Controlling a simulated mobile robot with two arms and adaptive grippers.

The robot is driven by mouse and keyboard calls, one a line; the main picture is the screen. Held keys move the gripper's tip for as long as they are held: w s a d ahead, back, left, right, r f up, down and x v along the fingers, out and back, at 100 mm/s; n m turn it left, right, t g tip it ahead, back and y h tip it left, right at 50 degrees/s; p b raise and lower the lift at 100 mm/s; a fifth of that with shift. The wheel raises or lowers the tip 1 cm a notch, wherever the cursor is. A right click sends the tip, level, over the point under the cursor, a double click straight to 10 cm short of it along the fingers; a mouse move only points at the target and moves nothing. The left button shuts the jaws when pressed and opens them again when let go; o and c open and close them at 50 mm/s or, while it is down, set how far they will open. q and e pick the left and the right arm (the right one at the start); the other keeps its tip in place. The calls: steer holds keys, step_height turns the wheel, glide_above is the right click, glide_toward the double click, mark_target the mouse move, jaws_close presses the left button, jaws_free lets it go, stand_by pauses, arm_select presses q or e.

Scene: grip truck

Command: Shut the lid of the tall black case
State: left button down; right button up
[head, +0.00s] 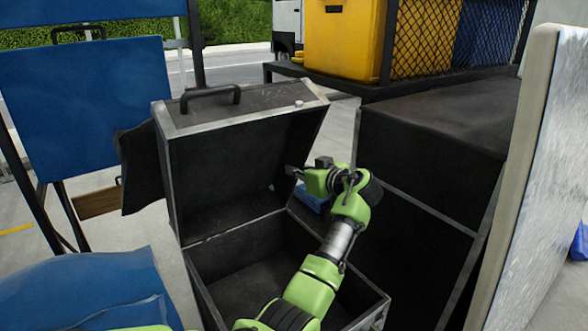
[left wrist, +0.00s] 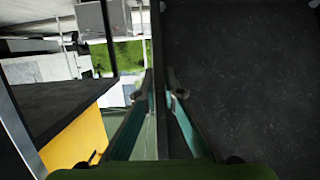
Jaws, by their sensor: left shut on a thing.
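The tall black case (head: 205,292) stands open in the middle of the head view, and its dark, empty-looking inside shows. Its lid (head: 225,160) stands raised at the back, with metal edging and a black handle on top. My left gripper (head: 292,173) is at the right edge of the lid. In the left wrist view the two fingers of my left gripper (left wrist: 160,90) lie on either side of the lid's edge, shut on it. The dark inner face of the lid (left wrist: 240,75) fills the right half there. My right gripper is not in view.
A large black box (head: 435,130) stands close on the right, beside a pale upright panel (head: 530,190). A yellow bin (head: 345,40) is behind. Blue panels (head: 100,105) stand at the left, and a blue covered thing (head: 90,290) is at the front left.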

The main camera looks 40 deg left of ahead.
arm_select(q)
steer(key=shift+s+d+f, duration=0.2)
steer(key=shift+d+f, duration=0.25)
steer(key=shift+d, duration=0.05)
steer(key=shift+s+d+f+b, duration=0.15)
steer(key=shift+d+f, duration=0.05)
steer(key=shift+d, duration=0.25)
steer(key=shift+s+d+f+b, duration=0.1)
steer(key=shift+d+f+b, duration=0.05)
steer(key=shift+d, duration=0.25)
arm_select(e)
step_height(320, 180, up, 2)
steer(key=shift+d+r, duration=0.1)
arm_select(q)
steer(key=shift+d+f, duration=0.1)
steer(key=shift+s+d+f+b, duration=0.15)
steer(key=shift+d+f+b, duration=0.15)
steer(key=shift+d, duration=0.15)
steer(key=shift+s+d+f, duration=0.1)
steer(key=shift+d+f, duration=0.3)
steer(key=shift+s+d+f+b, duration=0.15)
steer(key=shift+d+f+b, duration=0.2)
steer(key=shift+d+b, duration=0.15)
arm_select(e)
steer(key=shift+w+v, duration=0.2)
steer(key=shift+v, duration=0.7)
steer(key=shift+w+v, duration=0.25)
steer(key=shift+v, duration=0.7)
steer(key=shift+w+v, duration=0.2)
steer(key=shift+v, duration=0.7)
